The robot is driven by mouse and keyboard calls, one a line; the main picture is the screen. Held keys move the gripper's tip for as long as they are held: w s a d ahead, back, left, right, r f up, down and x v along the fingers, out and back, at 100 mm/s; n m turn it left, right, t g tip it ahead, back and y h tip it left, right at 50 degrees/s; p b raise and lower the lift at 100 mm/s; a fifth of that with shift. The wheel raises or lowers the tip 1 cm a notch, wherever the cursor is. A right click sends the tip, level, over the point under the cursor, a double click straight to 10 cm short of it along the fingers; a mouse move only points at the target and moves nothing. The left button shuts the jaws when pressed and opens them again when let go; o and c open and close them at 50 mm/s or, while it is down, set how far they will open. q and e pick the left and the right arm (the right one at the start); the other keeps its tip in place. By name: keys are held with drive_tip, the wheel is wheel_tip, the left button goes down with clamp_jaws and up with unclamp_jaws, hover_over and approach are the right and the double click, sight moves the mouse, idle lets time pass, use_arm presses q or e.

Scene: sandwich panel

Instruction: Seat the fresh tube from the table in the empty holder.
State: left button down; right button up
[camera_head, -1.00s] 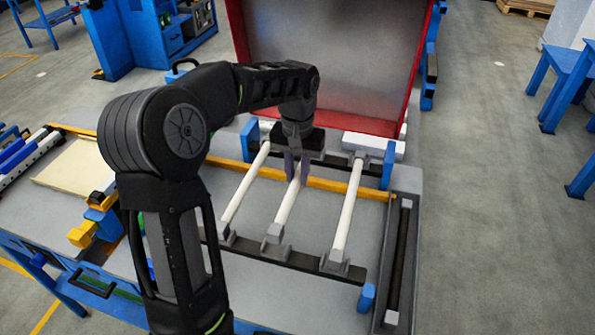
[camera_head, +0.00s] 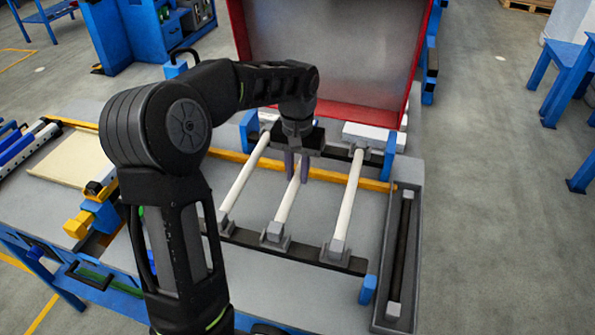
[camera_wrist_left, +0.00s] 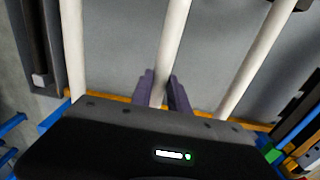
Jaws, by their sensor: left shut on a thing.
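My left gripper (camera_head: 297,168) is shut on the middle white tube (camera_head: 288,203), with one finger on each side near its far end. The wrist view shows the same fingers (camera_wrist_left: 163,90) around this tube (camera_wrist_left: 174,45). The tube lies lengthwise between its left and right neighbours. Its near end is at a grey holder (camera_head: 274,238) on the dark front rail; I cannot tell whether it is fully down. Its far end is hidden under my gripper. A left tube (camera_head: 243,187) and a right tube (camera_head: 348,200) lie in their holders. My right gripper is not in view.
A red-framed panel (camera_head: 325,55) stands open behind the rails. A grey tray (camera_head: 381,310) on the right holds a dark tube (camera_head: 401,250) with pale ends. Blue posts (camera_head: 368,290) stand at the corners. A cream board (camera_head: 75,160) lies at left.

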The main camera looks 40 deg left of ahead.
sight(297, 174)
use_arm(q)
drive_tip(key=shift+f, duration=0.35)
idle(0.7)
drive_tip(key=c, duration=1.2)
unclamp_jaws()
drive_tip(key=shift+r+b, duration=0.7)
drive_tip(key=shift+r, duration=3.2)
